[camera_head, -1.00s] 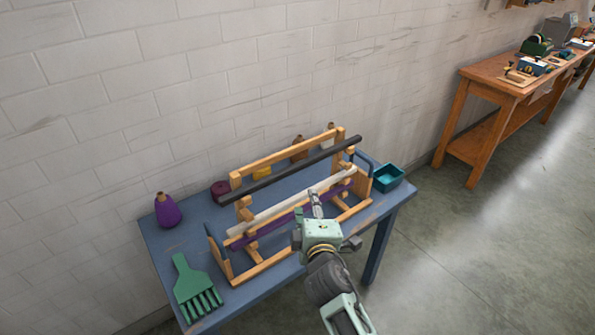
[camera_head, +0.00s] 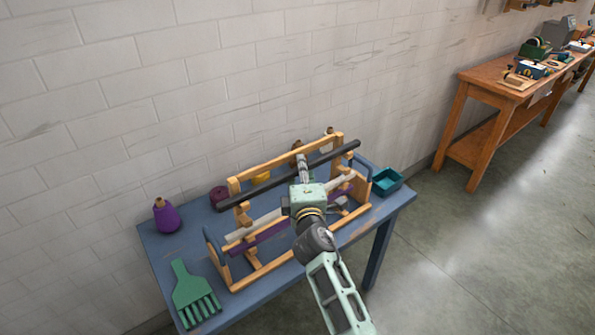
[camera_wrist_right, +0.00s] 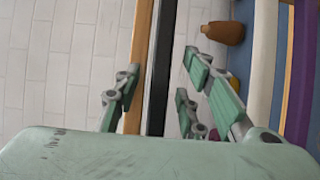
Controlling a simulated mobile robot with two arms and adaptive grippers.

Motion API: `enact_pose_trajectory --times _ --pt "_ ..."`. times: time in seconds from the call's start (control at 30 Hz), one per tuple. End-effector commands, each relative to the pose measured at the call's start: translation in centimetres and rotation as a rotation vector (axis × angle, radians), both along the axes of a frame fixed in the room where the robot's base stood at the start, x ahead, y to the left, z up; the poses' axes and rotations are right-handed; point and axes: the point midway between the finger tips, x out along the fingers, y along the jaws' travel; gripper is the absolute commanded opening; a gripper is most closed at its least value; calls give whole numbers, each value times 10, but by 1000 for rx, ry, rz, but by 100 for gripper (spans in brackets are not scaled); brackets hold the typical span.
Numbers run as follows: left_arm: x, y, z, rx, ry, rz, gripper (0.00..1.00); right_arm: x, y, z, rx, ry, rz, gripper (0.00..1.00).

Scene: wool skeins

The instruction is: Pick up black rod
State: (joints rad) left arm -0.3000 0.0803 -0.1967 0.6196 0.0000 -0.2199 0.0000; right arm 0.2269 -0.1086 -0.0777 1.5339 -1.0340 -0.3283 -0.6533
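The black rod (camera_head: 245,191) lies along the upper part of a wooden frame (camera_head: 232,186) on the blue table. In the wrist view the black rod (camera_wrist_right: 160,70) runs between the spread fingers of my right gripper (camera_wrist_right: 158,78). The fingers stand apart on either side of it, with visible gaps. In the head view my right gripper (camera_head: 302,165) is at the middle of the rod and hides a short part of the frame. My left gripper is not in view.
The frame also carries a white roller (camera_head: 265,222) and a purple one (camera_head: 270,232) lower down. A purple cone (camera_head: 167,218) and green comb (camera_head: 194,292) are on the left of the table, a teal bin (camera_head: 387,180) on the right. The wall is close behind.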

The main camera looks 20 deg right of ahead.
Motion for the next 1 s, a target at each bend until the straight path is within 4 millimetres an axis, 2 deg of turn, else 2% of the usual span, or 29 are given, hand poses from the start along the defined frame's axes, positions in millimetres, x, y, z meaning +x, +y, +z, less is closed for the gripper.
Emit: enact_pose_trajectory --times 0.07,0.5,1.0 --pt "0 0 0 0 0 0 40 0 0 0 0 0 0 38" --pt "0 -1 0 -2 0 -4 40 -1 0 -1 0 1 0 0" --pt "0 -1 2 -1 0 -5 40 0 0 6 -2 -1 0 0"
